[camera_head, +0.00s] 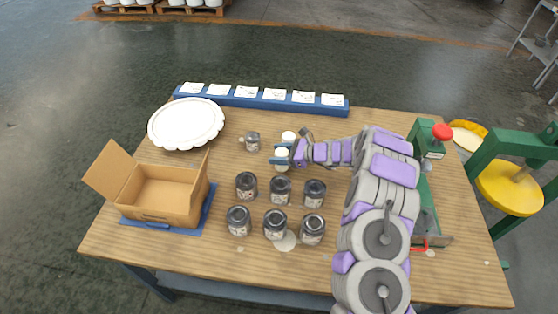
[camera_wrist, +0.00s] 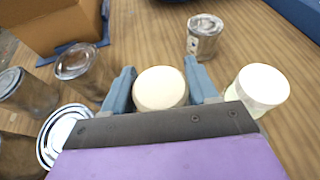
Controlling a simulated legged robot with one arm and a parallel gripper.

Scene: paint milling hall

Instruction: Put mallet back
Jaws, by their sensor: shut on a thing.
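My gripper (camera_head: 284,157) is over the middle of the table. In the wrist view my gripper (camera_wrist: 162,90) has its two blue-grey fingers on either side of a round, cream-topped piece (camera_wrist: 160,88), shut on it. In the head view this piece (camera_head: 282,153) looks like a small white-lidded jar; its lower part is hidden. A second white-topped piece (camera_head: 289,137) stands just behind it, and in the wrist view (camera_wrist: 262,85) it is to the right, outside the fingers. I cannot make out a mallet for certain in either view.
Several dark-lidded jars (camera_head: 280,188) stand in front of the gripper. A small tin (camera_head: 252,141) is to its left. An open cardboard box (camera_head: 160,195), a white scalloped dish (camera_head: 186,124), a blue rack (camera_head: 255,103) with white cards and a green press (camera_head: 424,180) surround them.

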